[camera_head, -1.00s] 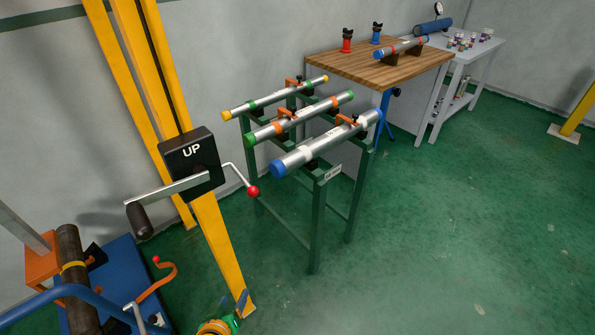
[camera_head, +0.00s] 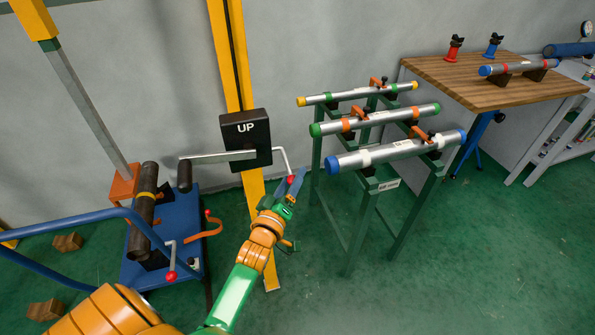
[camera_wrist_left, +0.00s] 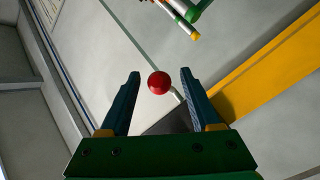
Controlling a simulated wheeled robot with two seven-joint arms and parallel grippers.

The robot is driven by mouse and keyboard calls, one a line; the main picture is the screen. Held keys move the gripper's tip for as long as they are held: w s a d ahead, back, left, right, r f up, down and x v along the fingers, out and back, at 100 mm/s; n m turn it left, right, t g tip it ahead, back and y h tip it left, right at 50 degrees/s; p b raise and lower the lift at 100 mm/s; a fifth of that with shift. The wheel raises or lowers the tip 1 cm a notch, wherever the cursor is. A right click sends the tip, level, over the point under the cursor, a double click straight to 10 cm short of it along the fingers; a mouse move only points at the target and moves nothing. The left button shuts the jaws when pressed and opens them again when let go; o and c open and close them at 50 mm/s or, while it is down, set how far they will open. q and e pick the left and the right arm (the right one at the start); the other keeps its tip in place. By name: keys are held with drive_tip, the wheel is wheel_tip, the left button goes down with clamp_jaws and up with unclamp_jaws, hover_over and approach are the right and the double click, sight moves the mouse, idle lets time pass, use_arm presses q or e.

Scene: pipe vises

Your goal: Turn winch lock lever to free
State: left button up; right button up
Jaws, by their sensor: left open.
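The winch is a black box (camera_head: 246,138) marked "UP" on a yellow post. Its lock lever is a thin bent white rod (camera_head: 281,154) coming from the box's right side, ending in a red ball (camera_head: 291,180). My left gripper (camera_head: 293,184) is at the red ball and partly covers it. In the left wrist view, the left gripper (camera_wrist_left: 160,74) is open, with the red ball (camera_wrist_left: 158,82) between its blue fingers and visible gaps on both sides. The winch crank (camera_head: 217,156) with its dark grip points left. My right gripper is not in view.
The yellow post (camera_head: 233,60) stands close to the lever. A green rack (camera_head: 375,215) with several capped pipes stands just right. At left are a blue cart (camera_head: 190,215) and a dark pipe (camera_head: 146,205). A wooden bench (camera_head: 490,85) is at far right.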

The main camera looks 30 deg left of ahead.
use_arm(q)
drive_tip(key=x, duration=0.3)
drive_tip(key=shift+w, duration=0.2)
drive_tip(key=shift+c, duration=0.2)
clamp_jaws()
drive_tip(key=shift+f, duration=0.1)
idle(1.0)
